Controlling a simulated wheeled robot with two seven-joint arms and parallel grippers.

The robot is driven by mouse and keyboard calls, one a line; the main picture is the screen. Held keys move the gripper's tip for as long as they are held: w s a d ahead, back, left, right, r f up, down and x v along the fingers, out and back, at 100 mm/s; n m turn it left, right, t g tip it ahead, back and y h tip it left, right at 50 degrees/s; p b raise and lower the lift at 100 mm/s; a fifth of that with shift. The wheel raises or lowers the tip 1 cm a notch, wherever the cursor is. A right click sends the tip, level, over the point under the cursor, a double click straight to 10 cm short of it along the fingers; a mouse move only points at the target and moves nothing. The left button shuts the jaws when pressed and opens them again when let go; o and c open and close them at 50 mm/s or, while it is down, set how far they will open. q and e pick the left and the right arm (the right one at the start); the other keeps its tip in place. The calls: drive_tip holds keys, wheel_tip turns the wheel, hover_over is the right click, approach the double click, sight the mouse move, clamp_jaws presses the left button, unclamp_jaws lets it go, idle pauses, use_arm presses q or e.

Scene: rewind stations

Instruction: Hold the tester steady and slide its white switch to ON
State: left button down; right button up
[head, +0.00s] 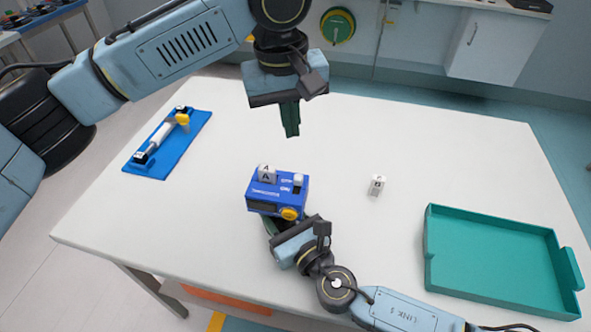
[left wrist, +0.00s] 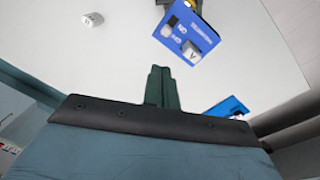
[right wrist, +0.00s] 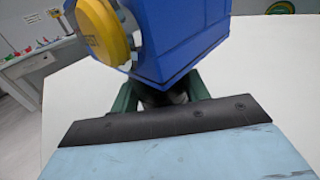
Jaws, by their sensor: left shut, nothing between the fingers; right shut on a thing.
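The blue tester (head: 262,190) has a yellow knob (head: 290,213) on its near face and a white switch (head: 298,179) on its top; it also shows in the left wrist view (left wrist: 207,38). A white cube marked A (head: 266,174) is at its top, beside the switch. My right gripper (head: 270,226) is shut on the tester from the near side; the tester hides part of its fingers, and the right wrist view shows the tester (right wrist: 185,35) between them. My left gripper (head: 291,134) is shut and empty, above the table beyond the tester, apart from it.
A second white cube (head: 376,186) lies on the white table right of the tester. A teal tray (head: 490,260) is at the right. A blue board (head: 150,168) carrying a white cylinder (head: 160,138) lies at the left. The table between them is clear.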

sight(298, 178)
use_arm(q)
drive_tip(key=m+t, duration=0.1)
drive_tip(key=d+m+t, duration=0.1)
drive_tip(key=m, duration=0.1)
drive_tip(key=r+m+t, duration=0.1)
drive_tip(key=shift+s+d+m, duration=0.3)
drive_tip(key=shift+s+m, duration=0.05)
drive_tip(key=shift+m, duration=0.05)
drive_tip(key=shift+s+a+f, duration=0.1)
drive_tip(key=shift+s+f, duration=0.1)
drive_tip(key=shift+f, duration=2.15)
drive_tip(key=shift+s+a+f, duration=0.1)
drive_tip(key=shift+s+f, duration=0.05)
drive_tip(key=shift+f, duration=2.2)
drive_tip(key=shift+s+a, duration=0.25)
drive_tip(key=shift+s, duration=0.85)
